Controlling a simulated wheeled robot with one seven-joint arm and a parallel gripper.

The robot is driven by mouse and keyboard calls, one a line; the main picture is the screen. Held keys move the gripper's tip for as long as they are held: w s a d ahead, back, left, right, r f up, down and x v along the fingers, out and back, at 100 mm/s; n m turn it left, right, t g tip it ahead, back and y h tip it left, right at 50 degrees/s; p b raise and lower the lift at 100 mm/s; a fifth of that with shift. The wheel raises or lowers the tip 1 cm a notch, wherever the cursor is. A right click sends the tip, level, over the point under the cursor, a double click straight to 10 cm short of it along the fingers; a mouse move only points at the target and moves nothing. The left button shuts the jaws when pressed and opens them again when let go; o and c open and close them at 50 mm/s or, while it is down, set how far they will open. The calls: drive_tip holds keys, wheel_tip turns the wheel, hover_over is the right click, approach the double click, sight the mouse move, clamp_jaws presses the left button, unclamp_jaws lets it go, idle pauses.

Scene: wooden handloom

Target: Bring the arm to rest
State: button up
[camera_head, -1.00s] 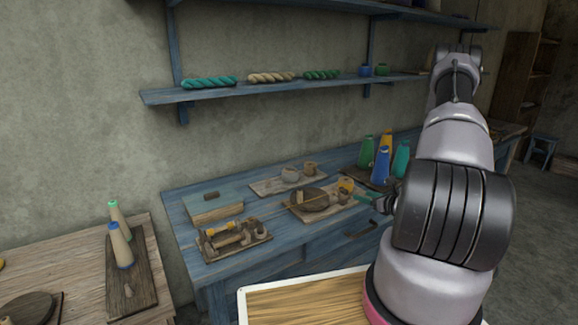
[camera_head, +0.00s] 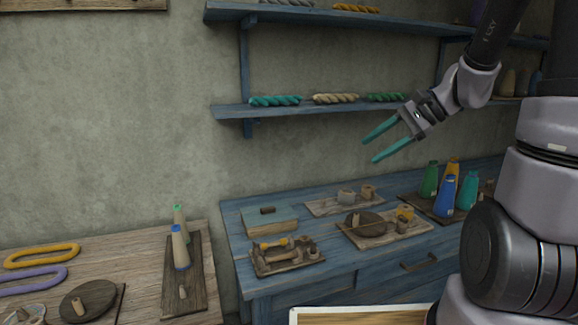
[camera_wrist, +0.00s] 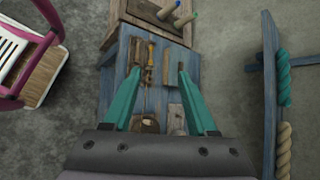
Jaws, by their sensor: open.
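My gripper (camera_head: 379,143) has two teal fingers spread apart with nothing between them. In the head view it hangs in the air in front of the wall, below and beside the lower blue shelf (camera_head: 232,112) and above the blue table (camera_head: 235,223). My arm comes in from the right side of that view. In the wrist view the gripper (camera_wrist: 160,70) also shows open and empty, with the blue table (camera_wrist: 182,55) and its small tools below the fingers.
Yarn skeins (camera_head: 335,98) lie on the shelf. Thread cones (camera_head: 445,195) and wooden trays (camera_head: 288,263) with small items stand on the blue table. A wooden table (camera_head: 130,260) at left holds more cones and loops. A white-framed wooden panel (camera_head: 360,316) is at the bottom.

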drive_tip(key=s+d+r+n+t+h, duration=0.3)
drive_tip(key=s+r+n+h, duration=0.4)
drive_tip(key=s+r, duration=0.4)
drive_tip(key=shift+s+d+n+t, duration=0.4)
drive_tip(key=shift+s+t, duration=0.15)
drive_tip(key=shift+t, duration=0.05)
